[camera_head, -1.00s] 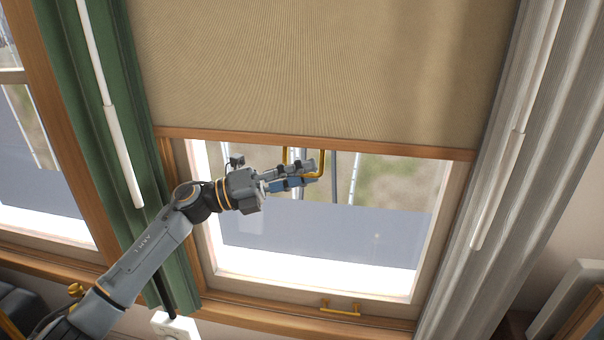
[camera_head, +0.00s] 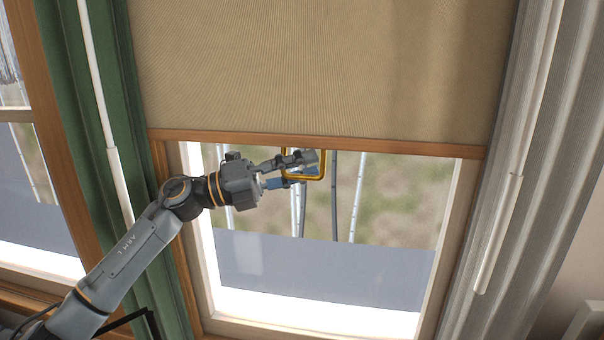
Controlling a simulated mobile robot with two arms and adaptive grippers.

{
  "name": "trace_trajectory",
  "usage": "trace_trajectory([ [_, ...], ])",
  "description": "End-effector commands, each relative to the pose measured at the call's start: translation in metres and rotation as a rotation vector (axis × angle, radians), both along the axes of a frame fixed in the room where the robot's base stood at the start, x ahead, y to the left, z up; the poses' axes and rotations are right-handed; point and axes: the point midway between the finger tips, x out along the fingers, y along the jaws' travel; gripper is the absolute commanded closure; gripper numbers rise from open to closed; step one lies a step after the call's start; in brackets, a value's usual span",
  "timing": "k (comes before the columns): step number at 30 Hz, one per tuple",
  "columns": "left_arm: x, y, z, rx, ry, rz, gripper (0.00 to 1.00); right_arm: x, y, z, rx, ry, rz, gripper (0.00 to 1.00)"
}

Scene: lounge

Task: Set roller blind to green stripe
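The tan roller blind (camera_head: 320,65) hangs partly down over the window, and its wooden bottom bar (camera_head: 400,148) crosses the upper part of the opening. A yellow loop handle (camera_head: 322,168) hangs below the bar. My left gripper (camera_head: 299,171) is at this handle, with its fingers spread apart. The upper finger lies across the loop. The lower finger is near the loop's lower left corner; whether it touches is unclear. No green stripe is visible. My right gripper is not in view.
A green curtain (camera_head: 75,110) with a white rod hangs on the left. A pale grey curtain (camera_head: 545,140) with another white rod hangs on the right. The window pane (camera_head: 400,215) below the blind is clear of objects.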

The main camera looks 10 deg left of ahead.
Motion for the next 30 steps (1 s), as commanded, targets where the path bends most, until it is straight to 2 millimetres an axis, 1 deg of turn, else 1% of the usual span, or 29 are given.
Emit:
trace_trajectory([
  [5, -0.001, 0.002, 0.0, 0.0, -0.001, 0.0, 0.67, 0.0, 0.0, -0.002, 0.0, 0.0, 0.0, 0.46],
  [30, -0.019, 0.056, -0.015, 0.0, 0.0, 0.002, 0.67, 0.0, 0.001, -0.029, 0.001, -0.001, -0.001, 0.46],
])
